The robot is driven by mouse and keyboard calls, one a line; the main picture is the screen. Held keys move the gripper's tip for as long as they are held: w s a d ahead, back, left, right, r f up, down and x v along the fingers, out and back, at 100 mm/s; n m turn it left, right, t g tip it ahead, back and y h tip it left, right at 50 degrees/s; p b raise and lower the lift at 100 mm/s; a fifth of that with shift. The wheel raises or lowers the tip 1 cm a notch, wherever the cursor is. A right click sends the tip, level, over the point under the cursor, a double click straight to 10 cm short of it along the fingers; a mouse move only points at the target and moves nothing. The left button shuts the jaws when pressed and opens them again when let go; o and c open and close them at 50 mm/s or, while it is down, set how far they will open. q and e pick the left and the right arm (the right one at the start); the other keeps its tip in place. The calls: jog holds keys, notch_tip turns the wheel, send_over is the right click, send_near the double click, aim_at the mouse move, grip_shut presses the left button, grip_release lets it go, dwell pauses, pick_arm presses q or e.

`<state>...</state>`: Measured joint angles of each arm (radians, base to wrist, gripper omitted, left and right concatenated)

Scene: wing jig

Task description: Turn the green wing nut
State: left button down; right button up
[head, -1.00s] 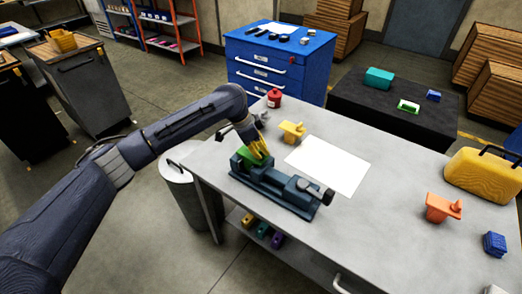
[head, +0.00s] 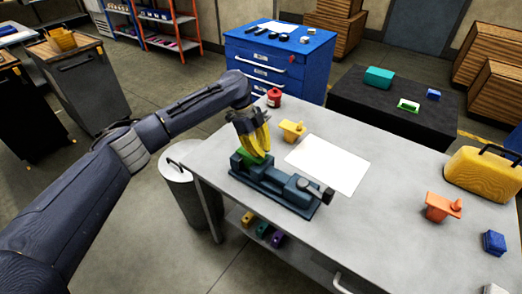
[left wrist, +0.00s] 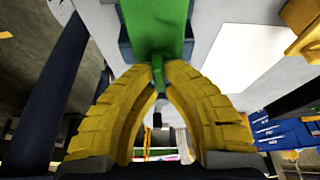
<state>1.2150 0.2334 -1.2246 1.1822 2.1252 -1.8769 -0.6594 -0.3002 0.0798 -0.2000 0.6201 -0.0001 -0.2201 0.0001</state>
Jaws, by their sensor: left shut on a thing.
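The green wing nut (left wrist: 158,75) shows in the left wrist view as a narrow green piece between the yellow fingertips, in front of a green block (left wrist: 155,25). In the head view the green block (head: 247,158) sits at the left end of a dark blue-grey vise-like jig (head: 275,187) on the grey workbench. My left gripper (head: 258,150), with yellow fingers, comes down over the block from above; its fingertips (left wrist: 160,68) are shut on the wing nut. The fingers hide most of the nut in the head view. My right gripper is not in view.
A yellow part (head: 292,131) and a red canister (head: 274,97) stand behind the jig. A white sheet (head: 327,165) lies to its right. An orange part (head: 442,207), a blue block (head: 494,242) and a yellow case (head: 484,174) are farther right.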

pick_arm(q)
jog(key=shift+m, duration=0.4)
jog(key=c, duration=1.5)
grip_release()
jog(key=v, duration=1.2)
jog(key=shift+w+d, duration=0.15)
